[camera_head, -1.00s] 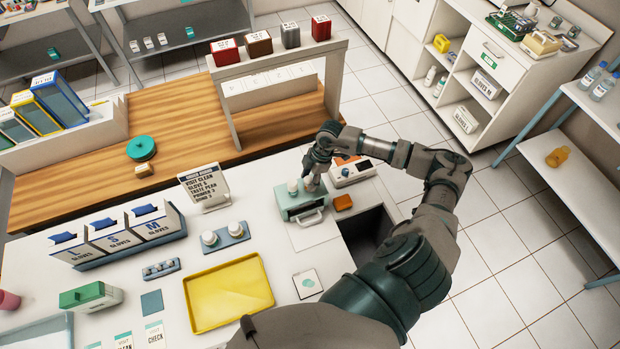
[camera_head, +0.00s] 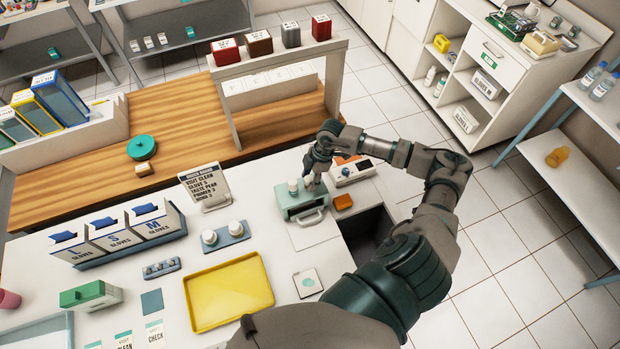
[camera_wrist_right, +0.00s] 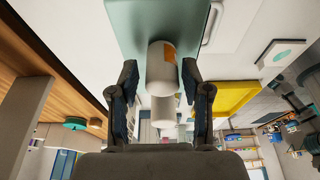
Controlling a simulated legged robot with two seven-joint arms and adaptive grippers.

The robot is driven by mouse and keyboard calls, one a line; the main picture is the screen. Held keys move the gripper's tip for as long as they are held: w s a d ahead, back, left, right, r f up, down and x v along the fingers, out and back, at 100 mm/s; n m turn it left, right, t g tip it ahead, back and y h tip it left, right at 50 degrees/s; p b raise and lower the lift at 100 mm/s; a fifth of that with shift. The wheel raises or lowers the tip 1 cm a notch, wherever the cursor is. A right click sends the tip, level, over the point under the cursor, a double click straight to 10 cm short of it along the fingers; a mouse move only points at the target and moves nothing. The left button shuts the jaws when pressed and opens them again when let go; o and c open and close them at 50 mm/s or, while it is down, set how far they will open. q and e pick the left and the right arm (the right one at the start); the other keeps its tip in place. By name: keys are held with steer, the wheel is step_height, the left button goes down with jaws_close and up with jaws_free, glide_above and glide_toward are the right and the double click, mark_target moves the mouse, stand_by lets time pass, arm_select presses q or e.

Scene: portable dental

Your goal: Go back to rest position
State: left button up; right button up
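My right gripper (camera_head: 314,178) is over the teal box with a handle (camera_head: 305,215) on the white counter. In the right wrist view its two fingers (camera_wrist_right: 163,88) are spread apart. A white cylindrical container with an orange patch (camera_wrist_right: 162,62) shows between them, with gaps visible at its sides. A second pale cylinder (camera_wrist_right: 163,108) shows just below it in that view. The teal surface (camera_wrist_right: 135,20) lies behind the container. In the head view a small white container (camera_head: 293,187) stands on the teal box, beside the gripper. My left gripper is not in view.
A white device with a dial (camera_head: 350,172) and an orange block (camera_head: 343,202) are close to my right gripper. A dark opening (camera_head: 370,235) lies below my forearm. A yellow tray (camera_head: 228,292), a sign (camera_head: 205,187) and glove boxes (camera_head: 113,235) stand further left.

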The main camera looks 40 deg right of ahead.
stand_by(0.5)
steer(key=c, duration=0.5)
steer(key=o, duration=0.5)
steer(key=shift+r, duration=0.1)
stand_by(0.3)
step_height(320, 180, up, 9)
steer(key=p, duration=0.7)
steer(key=shift+p, duration=0.35)
